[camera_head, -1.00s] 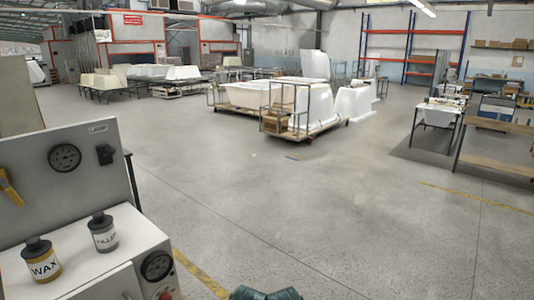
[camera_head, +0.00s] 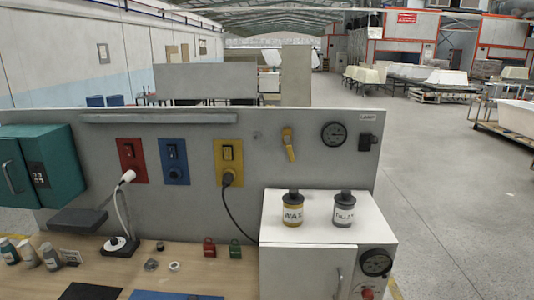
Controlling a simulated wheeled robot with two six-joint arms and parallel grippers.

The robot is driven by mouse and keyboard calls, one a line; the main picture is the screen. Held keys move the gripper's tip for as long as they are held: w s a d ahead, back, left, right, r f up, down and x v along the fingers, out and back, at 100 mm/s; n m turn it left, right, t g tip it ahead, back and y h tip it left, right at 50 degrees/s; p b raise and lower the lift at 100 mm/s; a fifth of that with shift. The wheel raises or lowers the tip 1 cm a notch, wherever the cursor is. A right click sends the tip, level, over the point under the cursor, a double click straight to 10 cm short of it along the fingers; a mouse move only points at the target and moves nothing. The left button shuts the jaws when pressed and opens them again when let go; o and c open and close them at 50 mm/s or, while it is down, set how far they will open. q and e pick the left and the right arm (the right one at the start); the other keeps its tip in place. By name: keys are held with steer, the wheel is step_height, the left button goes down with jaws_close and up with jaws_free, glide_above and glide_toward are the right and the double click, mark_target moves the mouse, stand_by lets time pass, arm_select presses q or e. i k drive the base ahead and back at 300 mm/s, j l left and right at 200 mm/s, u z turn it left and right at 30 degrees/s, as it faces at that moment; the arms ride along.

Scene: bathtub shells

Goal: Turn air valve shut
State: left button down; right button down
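The air valve (camera_head: 289,145) is a yellow lever handle on the grey back panel, right of the blue and red switch plates. Its handle hangs roughly downward and tilts slightly. A round black gauge (camera_head: 333,134) is mounted to its right. Neither of my grippers shows in the head view.
A white cabinet (camera_head: 320,241) stands below the valve, with a wax can (camera_head: 293,212) and a filler can (camera_head: 344,212) on top. A plug with a black cord sits in the yellow switch plate (camera_head: 228,160). Padlocks and bottles are on the wooden bench (camera_head: 190,264). Open floor (camera_head: 440,190) lies to the right.

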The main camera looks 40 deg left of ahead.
mark_target(291, 159)
steer(key=u, duration=1.35)
